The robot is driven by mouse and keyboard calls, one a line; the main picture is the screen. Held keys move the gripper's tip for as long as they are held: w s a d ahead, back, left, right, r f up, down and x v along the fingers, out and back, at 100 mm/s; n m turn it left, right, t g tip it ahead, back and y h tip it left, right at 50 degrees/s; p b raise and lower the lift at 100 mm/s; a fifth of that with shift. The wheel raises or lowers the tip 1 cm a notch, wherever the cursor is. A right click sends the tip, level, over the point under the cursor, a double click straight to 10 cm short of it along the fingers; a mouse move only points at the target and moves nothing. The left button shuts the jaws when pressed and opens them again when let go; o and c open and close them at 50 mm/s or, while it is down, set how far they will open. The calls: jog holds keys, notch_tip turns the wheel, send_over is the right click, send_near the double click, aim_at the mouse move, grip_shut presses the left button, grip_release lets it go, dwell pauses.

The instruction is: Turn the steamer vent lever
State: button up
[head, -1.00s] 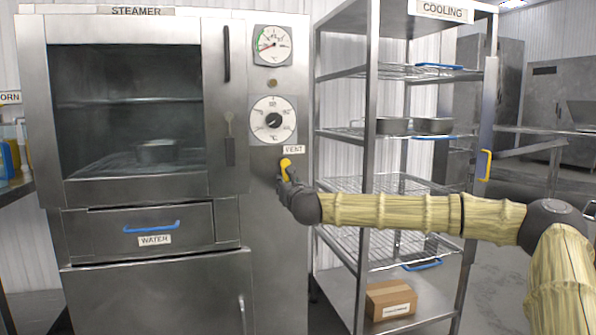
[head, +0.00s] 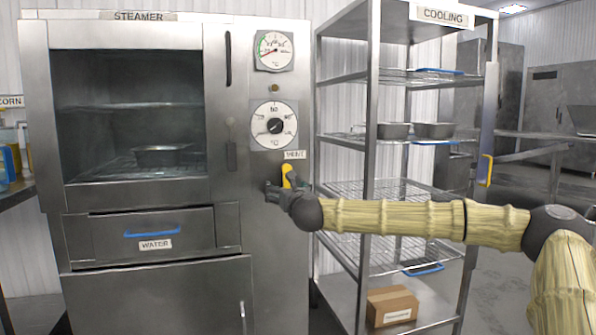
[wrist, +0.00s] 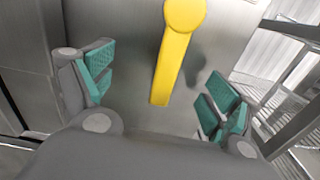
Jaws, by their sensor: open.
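The yellow vent lever (head: 287,177) is on the right front of the steamer (head: 258,215), just below the VENT label (head: 295,155). In the wrist view the lever (wrist: 173,58) has a round yellow end at the top and a long bar slanting slightly down-left. My gripper (head: 276,188) is at the lever, partly covering it in the head view. In the wrist view my gripper (wrist: 158,90) is open, with one green-padded finger to each side. The lever's lower part is between the fingers, with a gap on both sides, and neither pad touches it.
A gauge (head: 274,50) and a dial (head: 274,125) are above the lever. The cooling rack (head: 372,200) stands close on the right, with pans (head: 393,131) on a shelf and a cardboard box (head: 391,306) at the bottom. A pan (head: 160,156) sits inside the steamer.

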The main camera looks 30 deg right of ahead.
jog(key=v, duration=0.7)
jog(key=shift+s+b, duration=0.2)
jog(key=shift+b, duration=0.15)
dwell(0.5)
